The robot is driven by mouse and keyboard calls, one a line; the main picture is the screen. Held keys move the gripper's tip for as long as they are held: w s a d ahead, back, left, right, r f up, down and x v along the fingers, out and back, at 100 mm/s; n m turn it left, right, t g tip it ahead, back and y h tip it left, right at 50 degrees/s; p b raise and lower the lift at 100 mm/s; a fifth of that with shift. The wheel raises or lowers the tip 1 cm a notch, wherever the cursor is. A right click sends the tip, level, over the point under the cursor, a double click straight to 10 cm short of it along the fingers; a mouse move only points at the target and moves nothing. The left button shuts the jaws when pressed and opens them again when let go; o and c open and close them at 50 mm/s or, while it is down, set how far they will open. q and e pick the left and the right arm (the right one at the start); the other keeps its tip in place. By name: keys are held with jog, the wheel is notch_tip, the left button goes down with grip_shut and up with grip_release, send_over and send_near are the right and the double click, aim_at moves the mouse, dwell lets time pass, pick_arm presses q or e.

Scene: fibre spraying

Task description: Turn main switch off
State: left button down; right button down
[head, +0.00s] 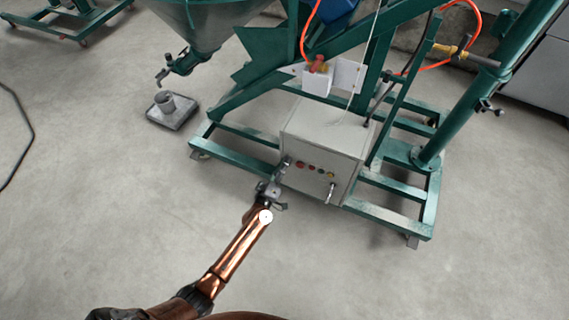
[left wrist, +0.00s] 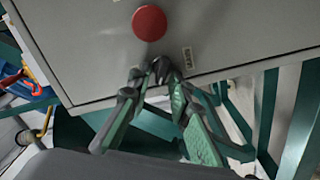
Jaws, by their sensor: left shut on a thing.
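The grey control box (head: 327,138) sits on a green wheeled frame. Its front panel carries a row of small buttons (head: 312,168). My left gripper (head: 284,165) reaches the left end of this panel. In the left wrist view, the left gripper (left wrist: 159,76) has its fingertips closed around a small dark switch knob (left wrist: 161,66) at the panel's edge. The fingers hide much of the knob, and I cannot tell its exact angle. A large red button (left wrist: 150,22) is beside it, with a small label (left wrist: 188,57) near the fingertips. My right gripper is not in view.
A handle (head: 331,192) sticks out from the panel's lower right. Green frame beams (head: 390,214) run around the box. A hopper (head: 205,22) hangs at the upper left above a scale with a cup (head: 167,102). The floor in front is clear.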

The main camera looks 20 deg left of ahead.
pick_arm(q)
jog(key=n, duration=0.4)
jog(key=n+b, duration=0.1)
jog(key=n, duration=0.1)
jog(key=shift+a+f, duration=0.1)
jog(key=shift+f, duration=0.3)
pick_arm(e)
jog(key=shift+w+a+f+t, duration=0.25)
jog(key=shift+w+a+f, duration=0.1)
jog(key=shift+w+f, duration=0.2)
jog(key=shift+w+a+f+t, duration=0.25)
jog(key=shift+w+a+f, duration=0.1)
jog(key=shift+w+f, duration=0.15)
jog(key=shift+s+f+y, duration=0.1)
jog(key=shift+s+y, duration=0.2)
pick_arm(q)
jog(key=c, duration=2)
grip_release()
jog(key=shift+c, duration=0.2)
